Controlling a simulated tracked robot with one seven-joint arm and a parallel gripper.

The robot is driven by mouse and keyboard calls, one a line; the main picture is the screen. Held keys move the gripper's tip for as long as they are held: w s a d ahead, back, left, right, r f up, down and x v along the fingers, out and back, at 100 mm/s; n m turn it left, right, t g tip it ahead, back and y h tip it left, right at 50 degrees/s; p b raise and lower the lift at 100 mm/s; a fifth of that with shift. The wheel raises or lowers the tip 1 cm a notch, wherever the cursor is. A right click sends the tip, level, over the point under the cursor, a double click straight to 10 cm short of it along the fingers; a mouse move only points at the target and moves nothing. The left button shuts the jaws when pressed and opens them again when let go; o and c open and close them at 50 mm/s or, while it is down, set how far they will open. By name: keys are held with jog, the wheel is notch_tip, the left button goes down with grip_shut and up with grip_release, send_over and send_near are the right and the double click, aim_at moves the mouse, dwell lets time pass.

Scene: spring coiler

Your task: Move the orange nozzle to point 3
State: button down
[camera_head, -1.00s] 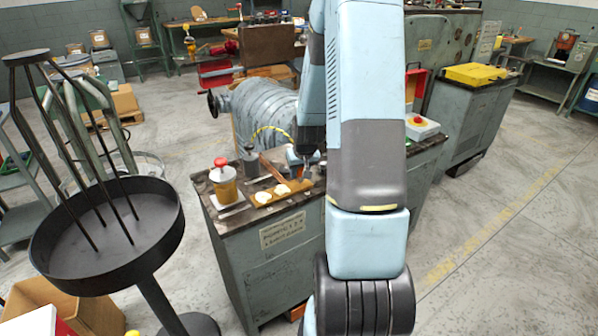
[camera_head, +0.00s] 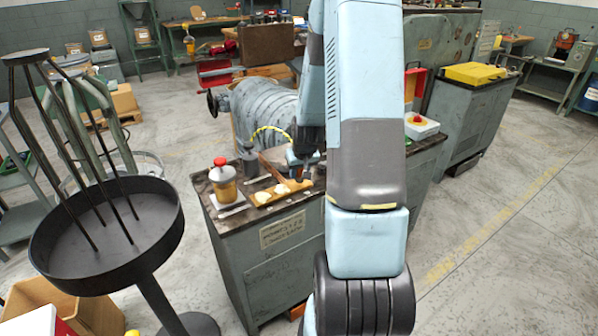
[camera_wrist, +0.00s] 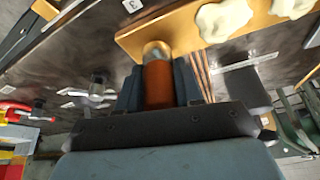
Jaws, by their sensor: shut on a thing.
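In the wrist view the orange nozzle (camera_wrist: 158,85), with a brassy tip, is held between the two dark fingers of my gripper (camera_wrist: 158,73). Its tip is close to the edge of an orange-yellow board (camera_wrist: 185,33); whether they touch I cannot tell. A small white label with a 3 (camera_wrist: 132,5) lies on the dark bench top beyond the board. In the head view my gripper (camera_head: 304,172) is over the bench, near the right end of the board (camera_head: 268,197). The nozzle cannot be made out there.
The board carries several cream lumps (camera_wrist: 222,18). Metal clamp-like fittings (camera_wrist: 95,92) and a red-handled tool (camera_wrist: 20,113) show at left in the wrist view. In the head view a jar with a red lid (camera_head: 222,180) stands on the bench's left, and a red button box (camera_head: 420,125) stands at right.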

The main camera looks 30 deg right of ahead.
jog(key=shift+f, duration=0.3)
dwell(0.4)
jog(key=c, duration=0.7)
grip_release()
jog(key=shift+o, duration=0.2)
jog(key=w+v, duration=0.2)
jog(key=v, duration=1.1)
jog(key=w+d+r+v, duration=0.1)
jog(key=w+v, duration=0.1)
jog(key=v, duration=1)
jog(key=shift+r, duration=0.7)
jog(key=shift+s, duration=0.1)
